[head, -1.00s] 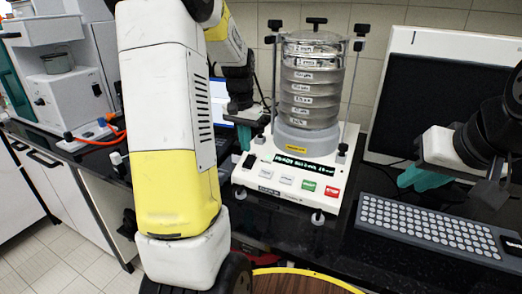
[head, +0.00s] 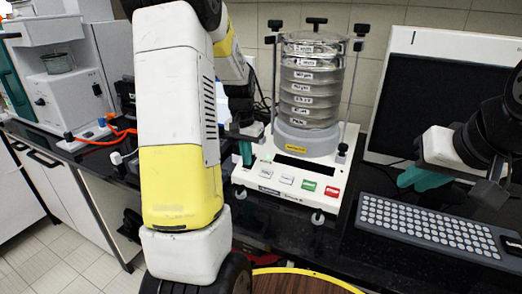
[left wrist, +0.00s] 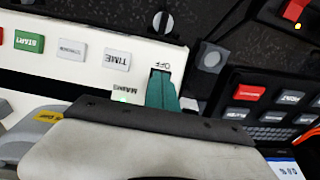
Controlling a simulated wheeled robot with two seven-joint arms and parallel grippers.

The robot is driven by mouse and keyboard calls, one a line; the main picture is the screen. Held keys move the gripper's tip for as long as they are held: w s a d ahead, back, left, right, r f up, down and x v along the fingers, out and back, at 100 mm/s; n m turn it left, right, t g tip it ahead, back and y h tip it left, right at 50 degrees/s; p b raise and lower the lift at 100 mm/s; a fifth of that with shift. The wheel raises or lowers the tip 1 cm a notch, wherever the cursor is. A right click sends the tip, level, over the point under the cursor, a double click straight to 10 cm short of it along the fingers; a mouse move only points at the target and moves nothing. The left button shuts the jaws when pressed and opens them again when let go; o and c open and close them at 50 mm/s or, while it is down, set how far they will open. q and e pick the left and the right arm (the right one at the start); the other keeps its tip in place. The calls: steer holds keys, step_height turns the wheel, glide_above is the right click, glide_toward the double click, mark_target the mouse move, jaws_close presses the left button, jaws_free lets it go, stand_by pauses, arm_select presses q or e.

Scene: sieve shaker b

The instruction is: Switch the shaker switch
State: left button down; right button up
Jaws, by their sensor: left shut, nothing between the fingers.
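The sieve shaker (head: 307,143) stands on the dark bench, with a white base and a stack of steel sieves. Its display (head: 296,162) is dark. My left gripper (head: 246,154) is shut and empty at the left end of the control panel. In the left wrist view its teal fingertips (left wrist: 162,90) are over the main switch's place, just beside the OFF label, and hide the switch. I cannot tell whether they touch it. My right gripper (head: 422,179) hangs near the keyboard at the right; its opening is unclear.
A grey keyboard (head: 428,226) lies right of the shaker, before a dark monitor (head: 398,112). START (head: 309,185) and red (head: 332,191) buttons sit on the same panel. Another white machine (head: 72,98) stands at the left.

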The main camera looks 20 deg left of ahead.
arm_select(q)
steer(key=shift+f, duration=0.2)
steer(key=shift+w+d+r, duration=0.15)
steer(key=shift+w+r, duration=0.3)
steer(key=shift+w, duration=0.3)
steer(key=shift+w+d+r, duration=0.1)
steer(key=shift+r, duration=0.15)
step_height(320, 180, up, 13)
steer(key=s, duration=0.2)
steer(key=shift+a+r, duration=0.2)
steer(key=shift+a, duration=0.1)
